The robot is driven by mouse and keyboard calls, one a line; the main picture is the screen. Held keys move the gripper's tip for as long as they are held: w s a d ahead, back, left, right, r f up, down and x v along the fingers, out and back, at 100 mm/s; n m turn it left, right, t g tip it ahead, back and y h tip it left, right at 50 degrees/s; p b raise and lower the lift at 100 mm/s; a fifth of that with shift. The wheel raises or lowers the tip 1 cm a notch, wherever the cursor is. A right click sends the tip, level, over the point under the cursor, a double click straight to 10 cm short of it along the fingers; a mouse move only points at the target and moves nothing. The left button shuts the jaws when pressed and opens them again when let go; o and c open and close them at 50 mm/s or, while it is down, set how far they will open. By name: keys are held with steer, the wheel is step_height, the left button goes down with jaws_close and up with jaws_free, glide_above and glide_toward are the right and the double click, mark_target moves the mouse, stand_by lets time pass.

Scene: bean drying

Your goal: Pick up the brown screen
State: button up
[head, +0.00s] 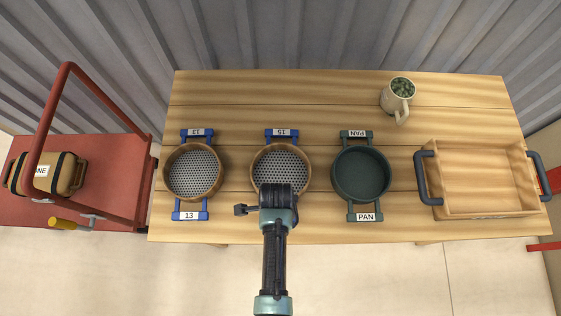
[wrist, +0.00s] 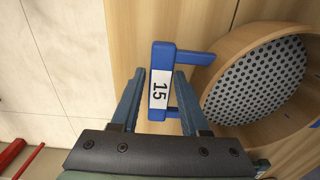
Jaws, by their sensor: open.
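Two round sieves with brown wooden rims and perforated metal mesh lie on the table, each with blue handles: one labelled 13 (head: 168,184) at the left, one labelled 15 (head: 307,182) in the middle. My gripper (head: 277,189) is over the near edge of the 15 sieve in the head view and hides its near handle. In the wrist view the open fingers (wrist: 160,76) stand on either side of that blue handle's 15 label, with nothing gripped. The 15 sieve's brown rim (wrist: 235,55) and mesh lie to the right there. I cannot tell whether the fingers touch the handle.
A dark green pan (head: 362,201) lies right of the 15 sieve. A mug (head: 389,103) stands behind it. A wooden tray (head: 485,210) with dark handles is at the right.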

jaws_close()
steer(key=shift+r, duration=0.1)
stand_by(0.3)
step_height(320, 180, up, 10)
steer(key=shift+f, duration=0.1)
stand_by(0.5)
